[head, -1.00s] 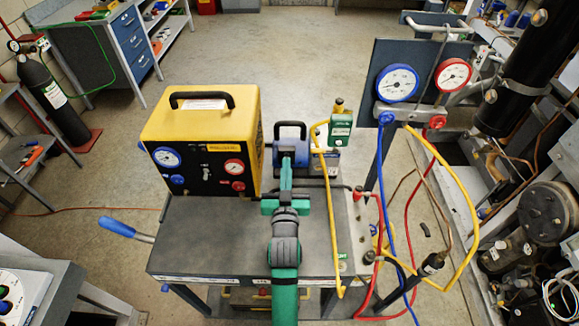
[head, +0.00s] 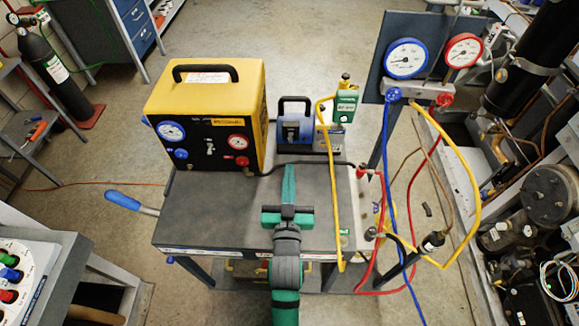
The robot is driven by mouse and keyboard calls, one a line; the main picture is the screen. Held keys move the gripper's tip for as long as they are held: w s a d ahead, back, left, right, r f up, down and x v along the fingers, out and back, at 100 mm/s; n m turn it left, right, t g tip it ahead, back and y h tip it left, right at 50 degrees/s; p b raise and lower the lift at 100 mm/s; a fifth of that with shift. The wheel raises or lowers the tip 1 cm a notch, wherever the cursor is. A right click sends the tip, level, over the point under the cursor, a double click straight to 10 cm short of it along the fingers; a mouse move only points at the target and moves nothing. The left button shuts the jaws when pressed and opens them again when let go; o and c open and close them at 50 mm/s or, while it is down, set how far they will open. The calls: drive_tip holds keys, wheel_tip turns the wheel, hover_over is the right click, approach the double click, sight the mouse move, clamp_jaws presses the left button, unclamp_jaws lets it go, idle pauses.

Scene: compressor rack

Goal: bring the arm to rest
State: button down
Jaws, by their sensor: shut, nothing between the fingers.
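My gripper (head: 288,175) shows in the head view as a green arm end with narrow green fingers. The fingers are shut and empty, and point away over the grey top of the cart (head: 220,222). They sit in front of the blue pump unit (head: 293,128), apart from it in the picture. How high the fingers are above the cart top is hard to tell. My arm enters from the bottom middle.
A yellow machine (head: 205,110) stands on the cart's left. Yellow hose (head: 335,190), blue hose (head: 391,200) and red hose (head: 372,215) hang at the right, below a gauge panel (head: 430,65). A blue-handled bar (head: 125,201) sticks out left.

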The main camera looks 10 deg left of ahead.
idle(0.6)
drive_tip(key=shift+g+h, duration=0.4)
drive_tip(key=shift+g, duration=0.1)
drive_tip(key=s+d+f, duration=0.1)
drive_tip(key=s, duration=0.1)
drive_tip(key=s+d+f, duration=0.1)
drive_tip(key=s+f, duration=0.1)
drive_tip(key=s, duration=0.1)
drive_tip(key=s+d+f, duration=0.1)
drive_tip(key=s+f, duration=0.1)
drive_tip(key=s, duration=0.1)
drive_tip(key=shift+s+d+f, duration=0.15)
drive_tip(key=shift+s+f, duration=0.1)
drive_tip(key=s+d+f+m+g+h, duration=0.1)
drive_tip(key=s+d, duration=0.1)
drive_tip(key=s, duration=1)
drive_tip(key=s+d+f+g+h, duration=0.1)
drive_tip(key=s+d, duration=0.2)
drive_tip(key=s, duration=1)
drive_tip(key=shift+d+m, duration=0.35)
drive_tip(key=shift+m, duration=0.05)
